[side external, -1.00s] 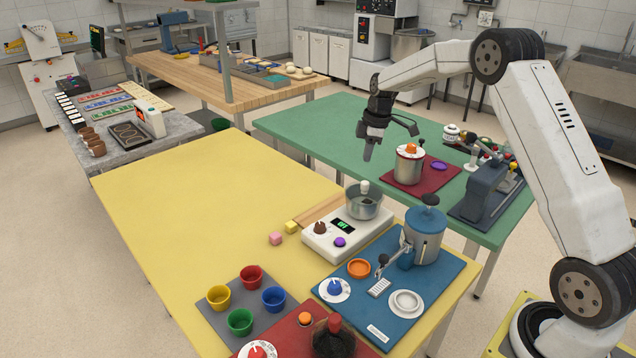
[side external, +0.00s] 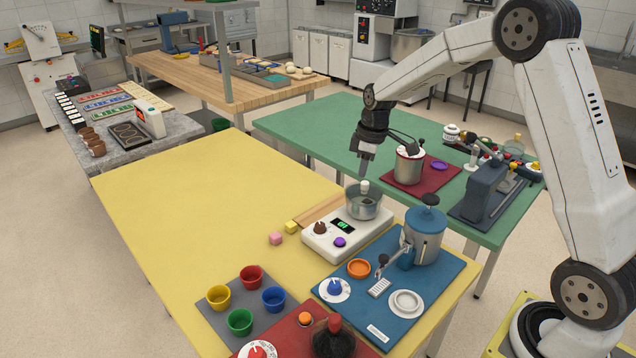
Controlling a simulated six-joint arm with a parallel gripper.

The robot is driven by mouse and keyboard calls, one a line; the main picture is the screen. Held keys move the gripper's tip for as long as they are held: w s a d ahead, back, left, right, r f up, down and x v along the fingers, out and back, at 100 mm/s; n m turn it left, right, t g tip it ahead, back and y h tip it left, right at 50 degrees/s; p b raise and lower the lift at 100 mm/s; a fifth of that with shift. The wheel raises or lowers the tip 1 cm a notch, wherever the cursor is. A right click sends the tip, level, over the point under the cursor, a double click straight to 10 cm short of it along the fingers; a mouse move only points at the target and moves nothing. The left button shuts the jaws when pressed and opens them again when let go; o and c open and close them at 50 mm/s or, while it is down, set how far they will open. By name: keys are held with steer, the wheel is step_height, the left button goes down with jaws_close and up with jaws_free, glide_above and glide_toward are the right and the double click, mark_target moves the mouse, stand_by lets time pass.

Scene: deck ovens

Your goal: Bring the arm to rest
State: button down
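My gripper (side external: 364,166) points down above the clear pot (side external: 365,205) that stands on the white scale (side external: 345,235). Its fingertips are close to the pale knob (side external: 364,186) at the top of the pot, and I cannot tell whether they touch it. The fingers look narrow from this side, and I cannot tell whether they are open or shut.
A metal pot (side external: 409,170) stands on the red mat (side external: 437,176) on the green table (side external: 300,120), just right of my gripper. A blue-lidded canister (side external: 425,243) stands on the blue mat (side external: 445,275). The middle of the yellow table (side external: 200,210) is clear.

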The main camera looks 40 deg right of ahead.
steer(key=s+a+f+m, duration=0.1)
steer(key=s+a+m, duration=0.2)
steer(key=s+a, duration=0.3)
steer(key=s+a+f+m+t, duration=0.1)
steer(key=s+a+m, duration=0.2)
steer(key=s, duration=1.1)
steer(key=a, duration=0.3)
steer(key=shift+a+f+h, duration=0.3)
steer(key=shift+a+f, duration=0.1)
